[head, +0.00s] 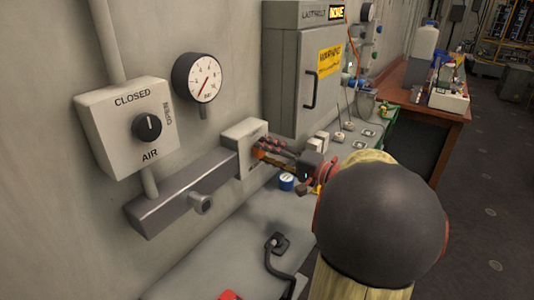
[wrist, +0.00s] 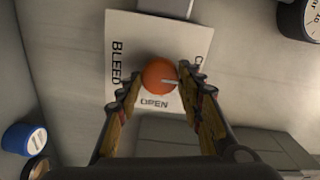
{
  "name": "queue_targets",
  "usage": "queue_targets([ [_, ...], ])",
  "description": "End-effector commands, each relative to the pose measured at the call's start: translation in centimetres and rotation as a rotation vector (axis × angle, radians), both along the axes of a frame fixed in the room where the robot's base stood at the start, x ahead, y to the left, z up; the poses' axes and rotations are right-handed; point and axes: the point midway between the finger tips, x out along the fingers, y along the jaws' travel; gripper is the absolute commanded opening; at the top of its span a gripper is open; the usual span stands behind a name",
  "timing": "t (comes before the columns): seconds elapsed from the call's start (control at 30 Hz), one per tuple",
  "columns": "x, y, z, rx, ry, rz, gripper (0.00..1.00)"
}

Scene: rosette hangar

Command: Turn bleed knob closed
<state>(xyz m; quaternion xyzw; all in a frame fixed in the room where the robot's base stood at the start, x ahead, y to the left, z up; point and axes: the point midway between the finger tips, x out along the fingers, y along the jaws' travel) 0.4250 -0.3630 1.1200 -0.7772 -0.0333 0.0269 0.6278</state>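The bleed knob (wrist: 160,76) is a round orange knob with a white pointer line, on a white panel (wrist: 132,48) marked BLEED on the left and OPEN below. At its right edge a label starting with C is partly hidden by my finger. The pointer line points right. My gripper (wrist: 160,78) is open, with one finger on each side of the knob. The right fingertip is very near the knob; I cannot tell if it touches.
An AIR knob box (head: 148,128) with a black knob and a round gauge (head: 198,78) are on the wall at left. A grey cabinet (head: 292,75) is behind.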

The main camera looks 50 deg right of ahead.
Motion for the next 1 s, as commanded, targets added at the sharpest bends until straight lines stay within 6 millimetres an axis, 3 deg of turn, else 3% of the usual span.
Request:
queue_targets([
  [0.3,0.0,0.0,-0.1,0.001,0.001,0.000,0.55],
  [0.67,-0.3,-0.1,0.0,0.001,0.000,-0.001,0.55],
  [0.87,-2.8,-0.4,0.0,0.001,0.000,-0.005,0.55],
  [1.0,-5.6,-0.6,0.0,0.000,0.000,-0.005,0.55],
])
